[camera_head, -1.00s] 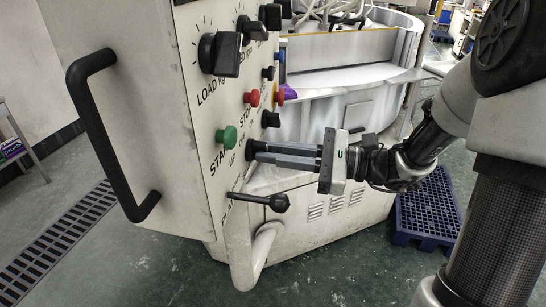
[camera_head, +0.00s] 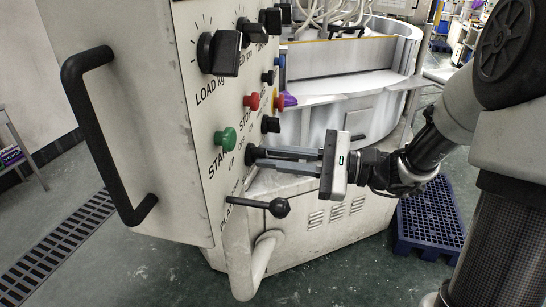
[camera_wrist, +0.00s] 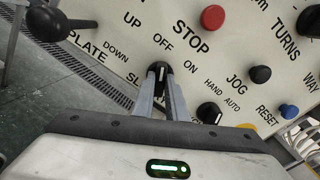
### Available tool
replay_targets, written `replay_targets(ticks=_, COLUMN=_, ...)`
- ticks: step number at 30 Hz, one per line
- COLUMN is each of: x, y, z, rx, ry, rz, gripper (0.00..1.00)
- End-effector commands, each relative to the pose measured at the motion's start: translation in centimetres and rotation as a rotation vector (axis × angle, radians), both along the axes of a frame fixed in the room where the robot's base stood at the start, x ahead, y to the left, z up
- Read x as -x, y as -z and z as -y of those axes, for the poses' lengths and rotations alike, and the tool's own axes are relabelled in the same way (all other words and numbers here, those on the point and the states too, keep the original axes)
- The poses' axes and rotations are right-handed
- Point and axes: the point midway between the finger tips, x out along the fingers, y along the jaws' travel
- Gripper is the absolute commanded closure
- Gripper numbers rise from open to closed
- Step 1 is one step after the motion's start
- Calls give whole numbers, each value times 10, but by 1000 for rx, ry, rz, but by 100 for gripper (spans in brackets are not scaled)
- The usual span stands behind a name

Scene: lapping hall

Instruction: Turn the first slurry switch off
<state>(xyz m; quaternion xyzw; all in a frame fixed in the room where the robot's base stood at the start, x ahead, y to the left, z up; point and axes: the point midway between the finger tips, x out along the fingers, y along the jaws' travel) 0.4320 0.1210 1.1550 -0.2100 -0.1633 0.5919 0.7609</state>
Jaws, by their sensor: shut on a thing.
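The slurry switch is a small black knob (camera_wrist: 159,71) with a white mark, below the OFF and ON labels on the pale control panel (camera_wrist: 115,45). In the wrist view its white mark stands nearly upright, roughly towards OFF. The label beneath starts with "SL"; the rest is hidden behind my fingers. My gripper (camera_wrist: 160,88) is shut on this knob, with a finger on either side. In the head view, my gripper (camera_head: 260,156) reaches the panel from the right, and the fingers mostly hide the knob.
A black ball-ended lever (camera_head: 278,207) sticks out below my fingers. Another black knob (camera_wrist: 209,112), marked HAND and AUTO, sits close beside. Green (camera_head: 225,137) and red (camera_head: 252,101) buttons are above. A black handle (camera_head: 80,120) juts out at left.

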Motion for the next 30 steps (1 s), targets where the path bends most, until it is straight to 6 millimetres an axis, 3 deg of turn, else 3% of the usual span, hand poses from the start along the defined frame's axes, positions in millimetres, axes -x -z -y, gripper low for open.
replay_targets(ticks=1, x=0, y=0, z=1, rx=2, ry=1, rz=2, gripper=82)
replay_targets(ticks=4, x=0, y=0, z=0, rx=1, ry=1, rz=1, gripper=69)
replay_targets(ticks=13, x=0, y=0, z=2, rx=0, ry=1, rz=0, gripper=69)
replay_targets(ticks=17, x=2, y=0, z=12, rx=1, ry=3, rz=0, gripper=69)
replay_targets(ticks=30, x=27, y=0, z=111, rx=1, ry=5, rz=0, gripper=69)
